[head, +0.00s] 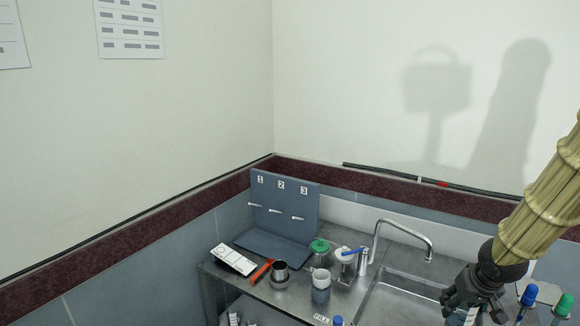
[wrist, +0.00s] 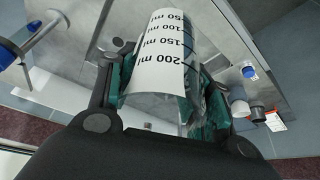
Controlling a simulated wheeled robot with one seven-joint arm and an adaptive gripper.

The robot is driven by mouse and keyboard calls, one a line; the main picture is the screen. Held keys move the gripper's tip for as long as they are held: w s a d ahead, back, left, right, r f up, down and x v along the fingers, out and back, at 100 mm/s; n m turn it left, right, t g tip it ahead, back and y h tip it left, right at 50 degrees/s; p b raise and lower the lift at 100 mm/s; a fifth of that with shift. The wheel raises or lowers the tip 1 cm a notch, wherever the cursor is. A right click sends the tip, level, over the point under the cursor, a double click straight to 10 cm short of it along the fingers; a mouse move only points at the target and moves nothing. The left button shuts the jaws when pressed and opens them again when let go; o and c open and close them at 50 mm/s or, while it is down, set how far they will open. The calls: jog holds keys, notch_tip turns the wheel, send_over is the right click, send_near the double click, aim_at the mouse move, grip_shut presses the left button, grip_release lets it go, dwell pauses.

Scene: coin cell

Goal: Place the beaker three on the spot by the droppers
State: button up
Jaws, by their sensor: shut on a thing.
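My gripper (head: 474,300) is at the lower right of the head view, above the sink side of the counter. In the wrist view, its teal-padded fingers are shut on a clear beaker (wrist: 165,60) with a white scale reading up to 200 ml. In the head view the beaker is mostly hidden by the gripper; a pale sliver may be its label. No number three shows on the beaker. I cannot pick out the droppers or the spot for certain; blue-capped (head: 528,296) and green-capped (head: 565,304) items stand at the right edge.
A grey board numbered 1 to 3 (head: 284,204) stands in the corner. In front are a dark metal cup (head: 280,272), a green-lidded jar (head: 320,254), a white-and-grey cup (head: 321,288) and an orange-red item (head: 261,271). The tap (head: 402,226) arches over the sink (head: 395,299).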

jog(key=shift+s, duration=0.3)
jog(key=shift+s+a, duration=0.1)
jog(key=shift+s, duration=0.15)
jog(key=shift+a, duration=0.2)
jog(key=shift+w+a+f, duration=0.2)
jog(key=shift+w+a, duration=0.2)
jog(key=shift+a, duration=0.1)
jog(key=shift+w+a+f, duration=0.2)
jog(key=shift+w+a, duration=0.15)
jog(key=shift+a, duration=0.15)
jog(key=w+a+f+n, duration=0.1)
jog(key=a+f, duration=0.5)
jog(key=a, duration=0.5)
jog(key=w+a+f+n, duration=0.1)
jog(key=a+f, duration=0.4)
jog(key=a, duration=0.5)
jog(key=s+f+b, duration=0.3)
jog(key=f+b, duration=0.2)
jog(key=f, duration=0.3)
jog(key=s+f+b, duration=0.3)
jog(key=f+b, duration=0.2)
jog(key=f, duration=0.4)
jog(key=shift+s+y, duration=0.25)
jog(key=shift+y, duration=0.05)
